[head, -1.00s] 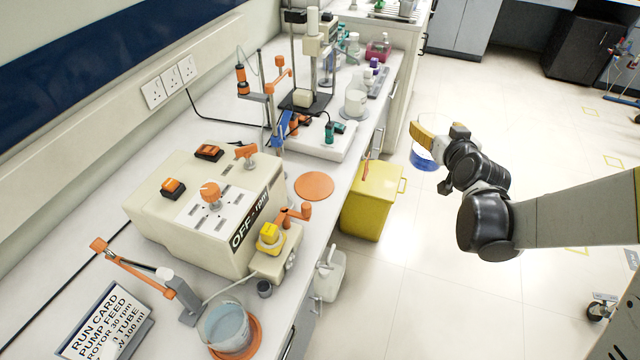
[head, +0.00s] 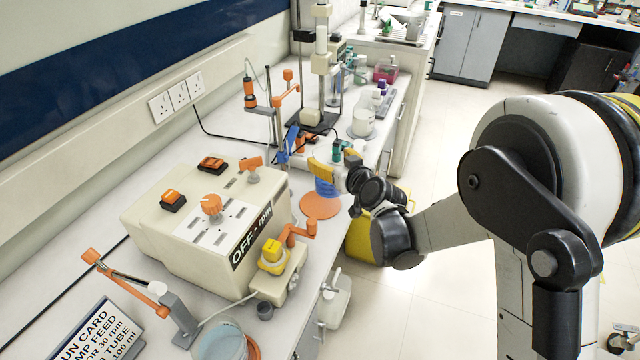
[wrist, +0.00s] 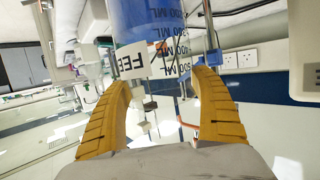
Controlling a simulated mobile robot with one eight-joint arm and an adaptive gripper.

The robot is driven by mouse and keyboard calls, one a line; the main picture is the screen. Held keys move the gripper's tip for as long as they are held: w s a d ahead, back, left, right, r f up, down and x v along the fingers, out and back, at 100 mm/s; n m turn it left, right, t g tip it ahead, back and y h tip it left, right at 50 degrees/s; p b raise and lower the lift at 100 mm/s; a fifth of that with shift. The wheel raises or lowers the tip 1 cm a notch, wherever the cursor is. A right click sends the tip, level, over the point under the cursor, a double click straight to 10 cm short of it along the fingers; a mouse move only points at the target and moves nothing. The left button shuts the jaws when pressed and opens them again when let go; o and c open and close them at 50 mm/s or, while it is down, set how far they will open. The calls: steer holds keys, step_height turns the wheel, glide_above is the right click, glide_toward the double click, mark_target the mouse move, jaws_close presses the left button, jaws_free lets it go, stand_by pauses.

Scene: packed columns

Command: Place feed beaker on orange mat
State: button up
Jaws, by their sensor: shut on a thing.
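The feed beaker (wrist: 150,28) is blue with ml marks and a white label reading "FEE" in the wrist view. My gripper (wrist: 168,85) has its yellow fingers shut on it. In the head view, the beaker (head: 326,188) shows as a small blue shape below the yellow fingers of my gripper (head: 322,172). It appears over the far edge of the round orange mat (head: 320,206) on the bench. Whether it touches the mat cannot be told.
A beige pump box (head: 205,220) with orange knobs stands left of the mat. A stand with a blue-handled clamp (head: 288,142) is just behind. A white cup (head: 362,120) stands farther back. Another beaker (head: 222,342) is at the front. A yellow bin (head: 360,240) is beside the bench.

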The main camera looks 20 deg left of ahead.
steer(key=a+f, duration=0.1)
steer(key=a, duration=0.1)
steer(key=shift+s+a+f+b, duration=0.35)
steer(key=shift+a+f, duration=0.05)
step_height(320, 180, down, 4)
steer(key=shift+f+b, duration=0.1)
steer(key=shift+b, duration=1.15)
steer(key=shift+r, duration=0.2)
steer(key=shift+f, duration=0.15)
steer(key=o, duration=1.4)
steer(key=shift+o, duration=0.2)
